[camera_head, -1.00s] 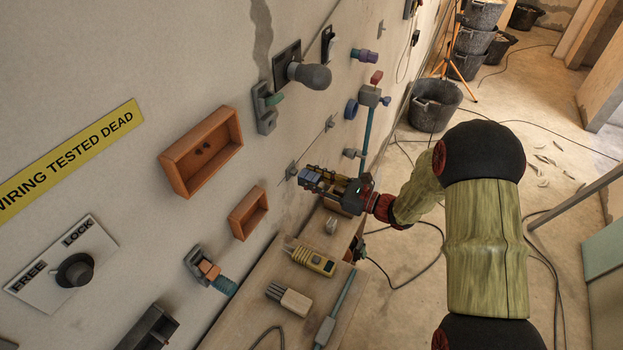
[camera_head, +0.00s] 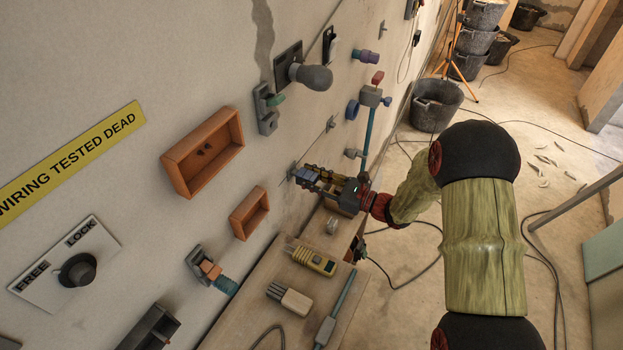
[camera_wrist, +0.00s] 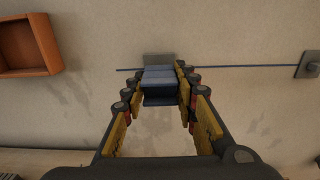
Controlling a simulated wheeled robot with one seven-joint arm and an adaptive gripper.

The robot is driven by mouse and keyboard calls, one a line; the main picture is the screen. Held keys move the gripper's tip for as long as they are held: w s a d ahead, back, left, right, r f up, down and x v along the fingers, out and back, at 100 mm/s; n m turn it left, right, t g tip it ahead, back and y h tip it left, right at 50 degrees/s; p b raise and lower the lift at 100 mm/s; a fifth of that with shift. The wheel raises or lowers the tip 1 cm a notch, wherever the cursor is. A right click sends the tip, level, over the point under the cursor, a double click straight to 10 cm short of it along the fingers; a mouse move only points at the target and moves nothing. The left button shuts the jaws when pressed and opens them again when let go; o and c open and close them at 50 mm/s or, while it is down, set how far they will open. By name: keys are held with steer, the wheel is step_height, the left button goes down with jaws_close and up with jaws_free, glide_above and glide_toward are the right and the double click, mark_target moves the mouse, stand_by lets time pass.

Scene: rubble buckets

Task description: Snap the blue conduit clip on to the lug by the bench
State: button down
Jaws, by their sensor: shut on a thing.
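My gripper (camera_head: 308,176) is at the wall just above the bench (camera_head: 258,292). It is shut on the blue conduit clip (camera_wrist: 159,88), which sits between the fingertips in the wrist view; its blue top also shows in the head view (camera_head: 305,174). A grey block (camera_wrist: 158,59), which looks like the lug, is on the wall directly beyond the clip. The clip overlaps the grey block's lower edge in the wrist view, and I cannot tell whether they touch or are engaged. In the head view the fingers largely hide that spot.
An orange box (camera_head: 249,213) and a larger orange box (camera_head: 202,152) are on the wall to the left. A yellow meter (camera_head: 314,261) and a grey multi-pronged piece (camera_head: 290,299) lie on the bench. A blue pipe (camera_head: 367,138) runs down the wall near my gripper.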

steer(key=shift+x, duration=1)
steer(key=c, duration=1.3)
jaws_free()
steer(key=v, duration=1.2)
steer(key=shift+f, duration=0.1)
